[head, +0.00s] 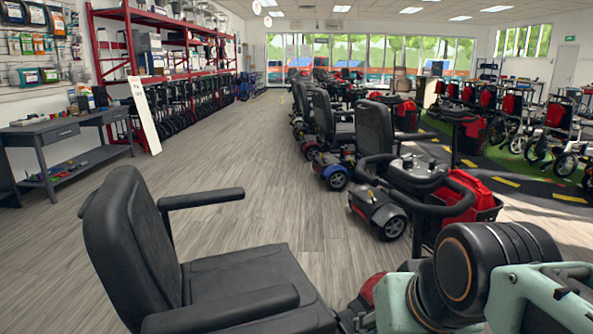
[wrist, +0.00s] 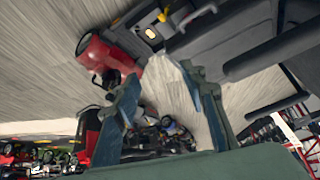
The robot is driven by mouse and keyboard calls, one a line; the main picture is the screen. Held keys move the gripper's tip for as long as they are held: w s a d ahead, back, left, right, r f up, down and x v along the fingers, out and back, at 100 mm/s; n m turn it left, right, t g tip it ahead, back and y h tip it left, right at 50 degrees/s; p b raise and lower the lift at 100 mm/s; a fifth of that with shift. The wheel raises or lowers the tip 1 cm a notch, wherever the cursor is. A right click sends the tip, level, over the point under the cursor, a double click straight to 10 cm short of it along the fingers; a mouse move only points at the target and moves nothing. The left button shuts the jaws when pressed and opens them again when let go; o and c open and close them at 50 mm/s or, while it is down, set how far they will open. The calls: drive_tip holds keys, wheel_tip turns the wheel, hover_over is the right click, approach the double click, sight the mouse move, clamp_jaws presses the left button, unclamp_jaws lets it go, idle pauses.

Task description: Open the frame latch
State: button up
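The nearest mobility scooter has a black seat (head: 225,275) with armrests in the head view. In the wrist view, a red body part (wrist: 97,52) of a scooter lies beyond my fingers, with a dark grey part carrying a small yellow lever (wrist: 164,15) and a lit yellow-white spot (wrist: 151,33). I cannot tell whether either is the frame latch. My gripper (wrist: 162,72) is open, its two blue-green fingers spread with nothing between them. The fingers appear apart from the scooter.
A row of scooters (head: 375,215) runs back on the right. A grey workbench (head: 62,132) and red shelving (head: 110,75) stand on the left. The wooden floor (head: 240,140) between them is clear. The scooter's armrest (wrist: 275,50) is close on the right in the wrist view.

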drive_tip(key=s+r+p, duration=0.3)
drive_tip(key=r+p, duration=3.2)
drive_tip(key=p, duration=0.2)
drive_tip(key=shift+r+g+h+p, duration=0.15)
drive_tip(key=shift+g+h+p, duration=0.15)
drive_tip(key=shift+g+p, duration=0.1)
drive_tip(key=shift+c, duration=1.4)
drive_tip(key=shift+d, duration=0.15)
drive_tip(key=shift+d, duration=0.1)
